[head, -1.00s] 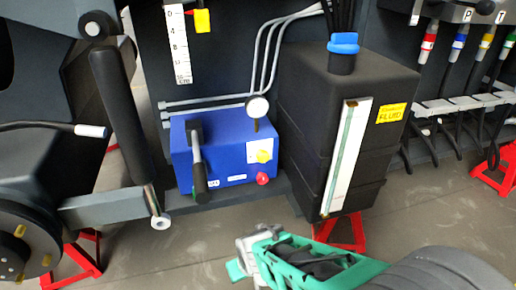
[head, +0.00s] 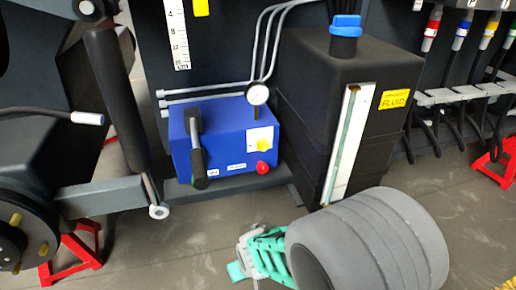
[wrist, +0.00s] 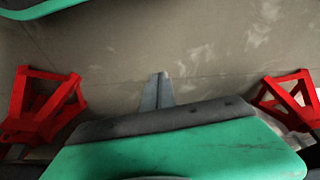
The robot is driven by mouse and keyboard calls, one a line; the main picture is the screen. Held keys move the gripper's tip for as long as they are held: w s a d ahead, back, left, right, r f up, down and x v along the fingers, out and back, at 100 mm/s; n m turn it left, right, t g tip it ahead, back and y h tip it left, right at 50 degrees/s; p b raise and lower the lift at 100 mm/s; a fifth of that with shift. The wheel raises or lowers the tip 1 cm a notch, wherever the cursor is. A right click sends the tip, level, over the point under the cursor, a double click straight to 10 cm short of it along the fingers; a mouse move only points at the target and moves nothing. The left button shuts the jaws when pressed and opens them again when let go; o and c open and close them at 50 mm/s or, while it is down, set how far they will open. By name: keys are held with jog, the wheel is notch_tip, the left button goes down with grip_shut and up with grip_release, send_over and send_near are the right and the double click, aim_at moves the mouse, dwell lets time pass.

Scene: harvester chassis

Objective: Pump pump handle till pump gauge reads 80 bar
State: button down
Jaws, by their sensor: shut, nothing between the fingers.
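The pump is a blue box (head: 229,133) on a ledge of the chassis, left of centre in the head view. Its pump handle (head: 196,150), a dark lever with a grey shaft, hangs down in front of the box's left part. The round white pump gauge (head: 258,94) stands on top of the box; its reading is too small to make out. My gripper (head: 238,271) is low in the head view, below and right of the pump, apart from the handle. In the wrist view its fingers (wrist: 160,90) are together with nothing between them, above the floor.
A black fluid tank (head: 310,110) with a blue cap (head: 345,25) stands right of the pump. Red stands (head: 72,256) hold the chassis. Open floor lies in front.

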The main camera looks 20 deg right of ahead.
notch_tip(320, 180, down, 2)
jog(key=shift+w+f, duration=0.1)
jog(key=shift+f, duration=0.15)
jog(key=shift+r, duration=0.1)
jog(key=shift+s+a+r+p, duration=0.1)
jog(key=shift+s+p, duration=0.4)
jog(key=shift+s, duration=0.1)
